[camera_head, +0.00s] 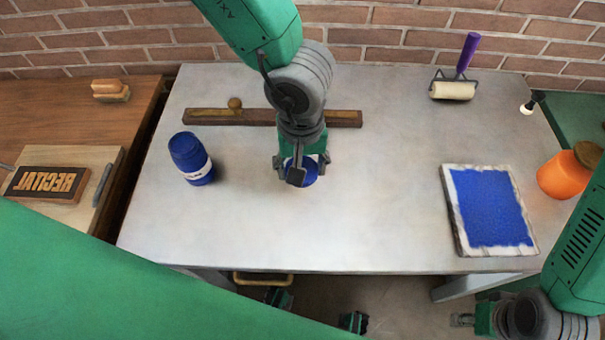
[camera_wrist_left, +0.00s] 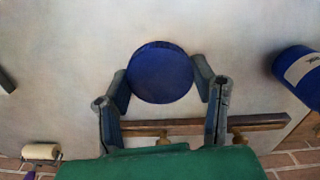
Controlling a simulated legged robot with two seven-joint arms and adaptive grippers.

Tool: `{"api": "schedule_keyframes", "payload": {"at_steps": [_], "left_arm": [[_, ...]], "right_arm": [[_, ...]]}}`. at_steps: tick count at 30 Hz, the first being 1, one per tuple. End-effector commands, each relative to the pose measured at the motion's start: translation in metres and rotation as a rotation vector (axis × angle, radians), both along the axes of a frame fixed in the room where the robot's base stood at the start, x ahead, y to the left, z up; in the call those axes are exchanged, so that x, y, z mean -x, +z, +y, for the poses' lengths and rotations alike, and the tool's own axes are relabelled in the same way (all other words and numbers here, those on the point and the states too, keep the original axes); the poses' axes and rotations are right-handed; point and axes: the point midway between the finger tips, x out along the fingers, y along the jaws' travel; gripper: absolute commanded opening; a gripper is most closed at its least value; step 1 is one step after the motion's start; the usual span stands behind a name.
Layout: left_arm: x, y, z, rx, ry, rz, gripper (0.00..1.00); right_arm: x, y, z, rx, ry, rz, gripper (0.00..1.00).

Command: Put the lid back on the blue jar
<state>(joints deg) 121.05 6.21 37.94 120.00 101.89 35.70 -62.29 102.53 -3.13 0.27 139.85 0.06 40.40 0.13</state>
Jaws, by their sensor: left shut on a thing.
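The blue jar (camera_head: 191,158) stands on the grey table left of centre, with a white label band. It also shows at the right edge of the left wrist view (camera_wrist_left: 300,75). My left gripper (camera_head: 302,170) reaches down over the middle of the table, right of the jar and apart from it. It is shut on the round blue lid (camera_head: 310,172), which sits flat between the fingers in the left wrist view (camera_wrist_left: 160,73). The lid's height above the table is hard to tell. My right gripper (camera_head: 461,320) is small at the bottom right, off the table's front edge, open and empty.
A wooden strip with a knob (camera_head: 343,118) lies behind the lid. A roller with a purple handle (camera_head: 453,89) is at the back right. A blue-inked slab (camera_head: 450,215) and an orange jar (camera_head: 562,177) are on the right. The front middle of the table (camera_head: 290,235) is clear.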

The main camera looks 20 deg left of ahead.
Motion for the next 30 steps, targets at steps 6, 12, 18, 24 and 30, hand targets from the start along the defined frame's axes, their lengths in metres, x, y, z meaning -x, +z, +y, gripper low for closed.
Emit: {"api": "schedule_keyframes", "payload": {"at_steps": [6, 12, 18, 24, 30], "left_arm": [[0.000, 0.014, 0.000, 0.000, -0.001, 0.001, 0.43], [0.000, 0.013, 0.000, 0.000, -0.001, 0.000, 0.43], [-0.002, 0.009, 0.005, -0.002, -0.012, -0.001, 0.43], [-0.017, -0.024, 0.050, -0.008, -0.145, -0.008, 0.43], [-0.023, -0.055, 0.100, -0.005, -0.323, -0.006, 0.43]], "right_arm": [[0.000, 0.003, 0.000, 0.000, 0.000, 0.000, 0.40], [0.000, 0.002, 0.000, 0.000, 0.000, 0.000, 0.40], [0.000, -0.004, 0.000, 0.000, 0.000, 0.000, 0.40], [0.000, -0.047, 0.000, 0.000, 0.000, 0.000, 0.40], [0.001, -0.090, 0.000, 0.000, 0.000, 0.001, 0.40]]}}
